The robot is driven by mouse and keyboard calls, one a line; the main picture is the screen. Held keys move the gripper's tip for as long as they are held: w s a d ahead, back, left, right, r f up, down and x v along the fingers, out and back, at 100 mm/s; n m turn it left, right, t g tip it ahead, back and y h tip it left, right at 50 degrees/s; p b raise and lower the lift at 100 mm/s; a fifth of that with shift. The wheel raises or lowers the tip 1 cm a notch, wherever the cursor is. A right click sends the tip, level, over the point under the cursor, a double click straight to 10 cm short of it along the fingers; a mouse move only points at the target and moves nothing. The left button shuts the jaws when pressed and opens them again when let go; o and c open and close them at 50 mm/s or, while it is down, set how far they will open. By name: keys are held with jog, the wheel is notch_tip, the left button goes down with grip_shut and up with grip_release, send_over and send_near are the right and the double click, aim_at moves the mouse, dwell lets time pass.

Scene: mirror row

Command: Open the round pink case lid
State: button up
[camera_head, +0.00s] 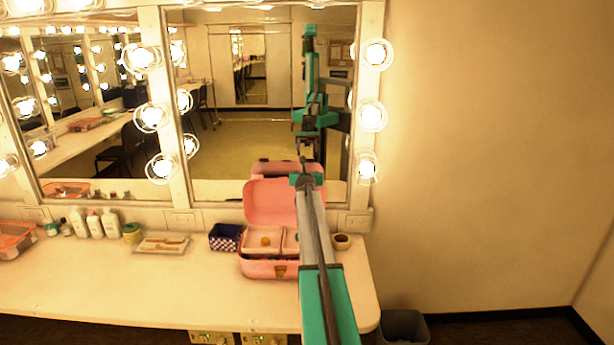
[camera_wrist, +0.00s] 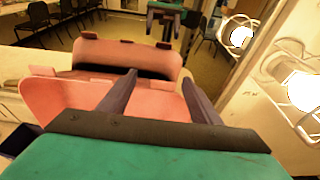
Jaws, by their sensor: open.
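A pink case (camera_head: 262,268) with rounded corners stands on the counter below the mirror. Its lid (camera_head: 268,196) is raised at the back, and pale compartments show inside with a small orange item in one. My arm hides part of the case's right side. In the wrist view the pink lid (camera_wrist: 62,100) is below and ahead of my gripper, with its reflection behind. My gripper (camera_head: 303,162) is above the raised lid, near the mirror. Its two fingers stand apart and empty in the wrist view (camera_wrist: 160,84); I cannot tell whether they touch the lid.
A dark checkered box (camera_head: 226,238) stands left of the case. A small brown-topped bowl (camera_head: 341,241) is to its right. A tray (camera_head: 162,243), several bottles (camera_head: 95,224) and an orange bin (camera_head: 14,238) are further left. The mirror (camera_head: 245,110) and lit bulbs (camera_head: 371,115) are close behind.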

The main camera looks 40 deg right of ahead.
jog(key=b+v, duration=0.4)
jog(key=v, duration=0.8)
jog(key=shift+a+r, duration=0.1)
dwell(0.7)
